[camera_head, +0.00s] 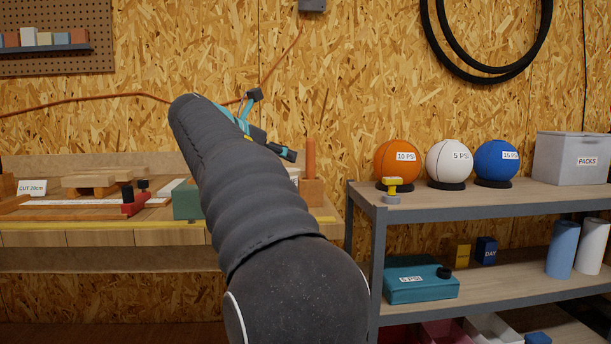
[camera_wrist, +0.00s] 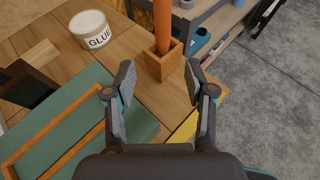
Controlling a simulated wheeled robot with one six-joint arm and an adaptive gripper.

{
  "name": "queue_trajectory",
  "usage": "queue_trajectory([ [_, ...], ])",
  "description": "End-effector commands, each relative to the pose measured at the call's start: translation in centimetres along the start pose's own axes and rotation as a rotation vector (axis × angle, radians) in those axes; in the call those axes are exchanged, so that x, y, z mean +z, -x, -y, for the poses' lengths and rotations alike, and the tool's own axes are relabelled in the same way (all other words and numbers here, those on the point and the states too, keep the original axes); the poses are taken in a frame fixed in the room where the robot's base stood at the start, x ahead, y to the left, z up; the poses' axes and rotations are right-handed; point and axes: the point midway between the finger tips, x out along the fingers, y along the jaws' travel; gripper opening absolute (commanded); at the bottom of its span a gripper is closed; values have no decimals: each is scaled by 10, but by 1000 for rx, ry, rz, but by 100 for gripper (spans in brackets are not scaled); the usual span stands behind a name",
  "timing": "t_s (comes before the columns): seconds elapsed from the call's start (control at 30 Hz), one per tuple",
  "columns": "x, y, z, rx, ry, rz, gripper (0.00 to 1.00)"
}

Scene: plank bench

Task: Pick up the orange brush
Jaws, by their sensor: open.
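The orange brush shows as an upright orange shaft (camera_wrist: 162,24) standing in a small wooden holder (camera_wrist: 168,68) in the wrist view. Its top is cut off there, and its lower end is hidden inside the holder. In the head view the orange shaft (camera_head: 311,158) rises from the holder (camera_head: 313,192) near the bench's right end. My gripper (camera_wrist: 160,82) is open and empty. In the wrist view its two fingers lie left and right of the holder's near side, apart from the brush.
A white GLUE tub (camera_wrist: 90,30) stands left of the holder. A green wood-edged board (camera_wrist: 70,125) lies on the bench (camera_wrist: 35,45) at lower left. A metal-framed shelf (camera_head: 470,204) with balls stands to the right. Grey floor (camera_wrist: 275,80) is clear.

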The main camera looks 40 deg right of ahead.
Motion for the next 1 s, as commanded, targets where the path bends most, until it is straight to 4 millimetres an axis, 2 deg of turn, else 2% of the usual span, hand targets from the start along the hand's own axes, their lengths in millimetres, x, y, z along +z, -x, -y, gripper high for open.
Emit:
queue_trajectory([
  [0.1, -2, -24, 1, -4, -1, -2, 54],
  [0.3, -1, -56, 1, -1, -2, -2, 54],
  [0.67, -2, -78, 2, 0, -4, -3, 54],
  [1.0, -3, -120, 5, 0, -3, -3, 54],
])
